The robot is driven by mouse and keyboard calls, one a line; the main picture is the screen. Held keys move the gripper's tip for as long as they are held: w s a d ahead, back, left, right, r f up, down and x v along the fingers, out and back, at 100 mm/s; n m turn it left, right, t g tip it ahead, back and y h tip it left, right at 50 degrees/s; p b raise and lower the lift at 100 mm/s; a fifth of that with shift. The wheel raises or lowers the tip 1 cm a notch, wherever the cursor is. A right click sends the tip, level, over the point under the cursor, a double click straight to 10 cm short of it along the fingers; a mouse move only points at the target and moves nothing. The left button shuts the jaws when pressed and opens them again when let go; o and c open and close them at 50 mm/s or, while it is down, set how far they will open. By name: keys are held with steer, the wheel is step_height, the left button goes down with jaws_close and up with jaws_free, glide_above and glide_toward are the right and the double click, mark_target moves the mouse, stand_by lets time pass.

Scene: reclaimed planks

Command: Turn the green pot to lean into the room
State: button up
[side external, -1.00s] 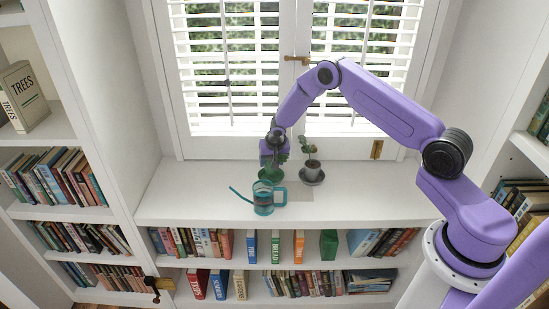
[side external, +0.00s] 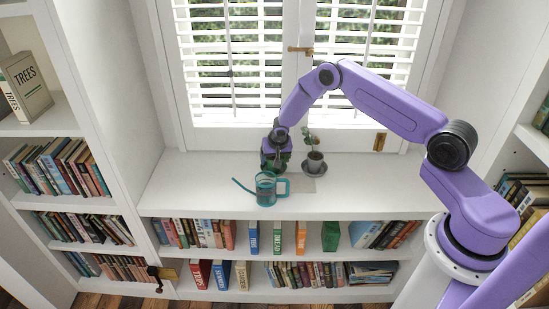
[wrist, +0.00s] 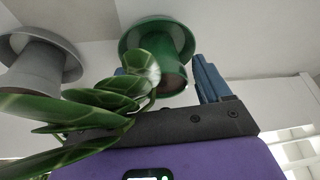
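The green pot (wrist: 178,35) with its leafy plant (wrist: 90,108) stands at the top middle of the wrist view, and leaves cover part of it. In the side view the pot is mostly hidden behind the teal watering can and my gripper (side external: 275,162). My gripper is low over the sill, at the plant. In the wrist view one blue finger (wrist: 210,80) stands right of the pot with a small gap, and a sliver of the other shows left behind the leaves. The fingers look apart, with the pot's body between them.
A teal watering can (side external: 265,190) stands just in front of my gripper, its spout to the left. A grey pot (side external: 314,166) with a small plant is close on the right. The window is behind. The white sill (side external: 190,190) is clear at both ends.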

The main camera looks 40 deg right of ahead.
steer(key=shift+o, duration=0.6)
steer(key=v, duration=1.7)
steer(key=s+a+r+n, duration=0.5)
steer(key=s+a+r, duration=0.2)
steer(key=s+a, duration=0.2)
steer(key=s+a+r+n, duration=0.1)
steer(key=s+r+n, duration=0.1)
steer(key=s, duration=0.5)
steer(key=s+a+r+n+g+y, duration=0.1)
steer(key=s+a+r+n, duration=0.1)
steer(key=s+n, duration=0.2)
steer(key=s+a+r+n+g+y, duration=0.1)
steer(key=s+r+n, duration=0.1)
steer(key=s, duration=0.8)
steer(key=shift+s+a+n, duration=0.2)
steer(key=shift+a+n, duration=0.05)
steer(key=shift+n, duration=0.35)
steer(key=s+d+n, duration=0.1)
steer(key=s, duration=0.2)
steer(key=s+n+g, duration=0.1)
steer(key=s+n, duration=0.1)
steer(key=s, duration=0.2)
steer(key=s+d+n, duration=0.1)
steer(key=s+n, duration=0.1)
steer(key=s, duration=0.1)
steer(key=shift+s+d+r+g+y, duration=0.3)
steer(key=shift+r+g, duration=0.1)
